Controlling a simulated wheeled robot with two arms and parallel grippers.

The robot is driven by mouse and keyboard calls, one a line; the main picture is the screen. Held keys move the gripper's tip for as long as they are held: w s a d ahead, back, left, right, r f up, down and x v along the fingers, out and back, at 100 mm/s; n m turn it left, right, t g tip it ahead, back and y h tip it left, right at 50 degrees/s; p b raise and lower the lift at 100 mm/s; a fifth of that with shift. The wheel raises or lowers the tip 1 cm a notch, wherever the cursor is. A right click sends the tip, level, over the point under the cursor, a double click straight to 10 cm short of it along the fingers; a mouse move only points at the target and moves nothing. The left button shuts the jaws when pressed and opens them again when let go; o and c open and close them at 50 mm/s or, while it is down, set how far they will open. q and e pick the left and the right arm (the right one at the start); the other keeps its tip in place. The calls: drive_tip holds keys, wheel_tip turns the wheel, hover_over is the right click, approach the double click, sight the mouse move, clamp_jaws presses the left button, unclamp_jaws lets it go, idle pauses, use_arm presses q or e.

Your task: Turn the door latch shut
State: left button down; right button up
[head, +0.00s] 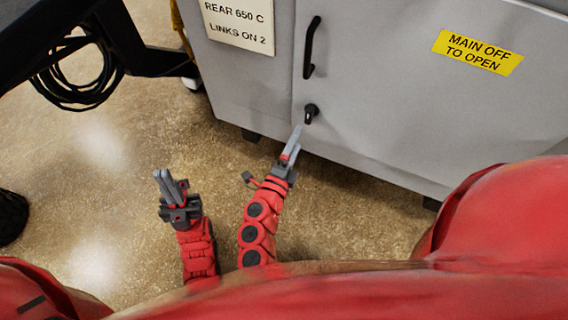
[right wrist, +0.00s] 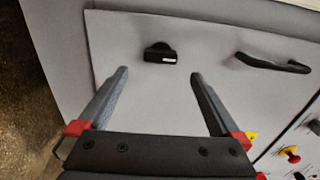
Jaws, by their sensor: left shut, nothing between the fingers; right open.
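The door latch (head: 311,113) is a small black knob low on the grey cabinet door (head: 390,110), below a black bar handle (head: 311,47). My right gripper (head: 296,137) is just below and left of the latch in the head view. In the right wrist view the latch (right wrist: 160,53) lies ahead of the open fingers (right wrist: 158,85), roughly centred between them, with a pale mark on its front. The fingers look apart from it. My left gripper (head: 167,178) is shut and empty, above the floor to the left.
The bar handle also shows in the right wrist view (right wrist: 272,63), right of the latch. A yellow "MAIN OFF TO OPEN" label (head: 478,52) is on the door. A white sign (head: 240,22) sits left of the handle. A coiled black cable (head: 80,85) hangs at the upper left. The floor in front is clear.

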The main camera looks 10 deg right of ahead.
drive_tip(key=v, duration=0.9)
drive_tip(key=shift+p, duration=0.4)
